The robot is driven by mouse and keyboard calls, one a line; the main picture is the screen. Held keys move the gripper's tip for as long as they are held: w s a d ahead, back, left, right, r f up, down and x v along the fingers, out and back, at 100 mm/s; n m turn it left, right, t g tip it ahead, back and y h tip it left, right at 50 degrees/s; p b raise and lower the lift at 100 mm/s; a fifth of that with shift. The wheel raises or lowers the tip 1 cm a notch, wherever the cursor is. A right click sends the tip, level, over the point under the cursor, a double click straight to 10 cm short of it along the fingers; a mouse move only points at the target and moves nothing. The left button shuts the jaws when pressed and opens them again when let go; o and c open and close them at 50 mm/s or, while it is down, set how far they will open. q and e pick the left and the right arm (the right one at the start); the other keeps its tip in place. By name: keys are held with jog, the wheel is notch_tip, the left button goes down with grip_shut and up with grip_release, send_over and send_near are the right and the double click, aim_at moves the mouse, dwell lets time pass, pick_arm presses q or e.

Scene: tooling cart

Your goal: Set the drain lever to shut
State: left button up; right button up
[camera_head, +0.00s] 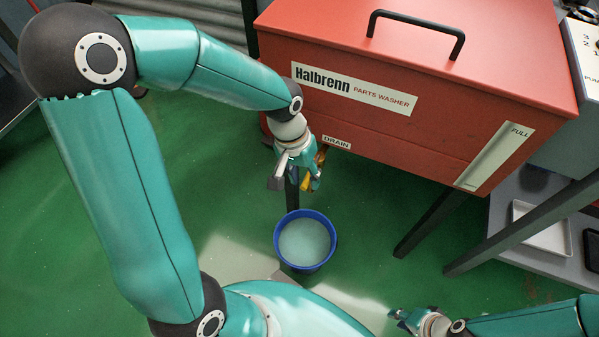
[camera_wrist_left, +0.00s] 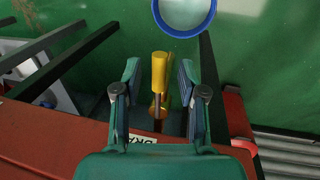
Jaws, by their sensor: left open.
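The drain lever has a yellow handle (camera_head: 306,184) below the DRAIN label (camera_head: 337,142) on the red parts washer (camera_head: 420,130). In the left wrist view the yellow handle (camera_wrist_left: 159,72) stands between the two fingers of my left gripper (camera_wrist_left: 159,78), with a gap on each side. My left gripper (camera_head: 293,183) is open around the handle and not closed on it. The brass valve behind is partly hidden by the gripper. My right gripper (camera_head: 402,316) is low in the head view, away from the lever; its finger opening is unclear.
A blue bucket (camera_head: 281,252) holding pale liquid stands on the green floor (camera_head: 380,205) below the drain. The washer's dark legs (camera_head: 430,224) stand to its right. A grey shelf with a white tray (camera_head: 541,232) is at the far right.

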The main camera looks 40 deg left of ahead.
pick_arm(q)
jog(key=shift+c, duration=0.2)
grip_shut()
jog(key=shift+a, duration=0.15)
jog(key=shift+w, duration=0.1)
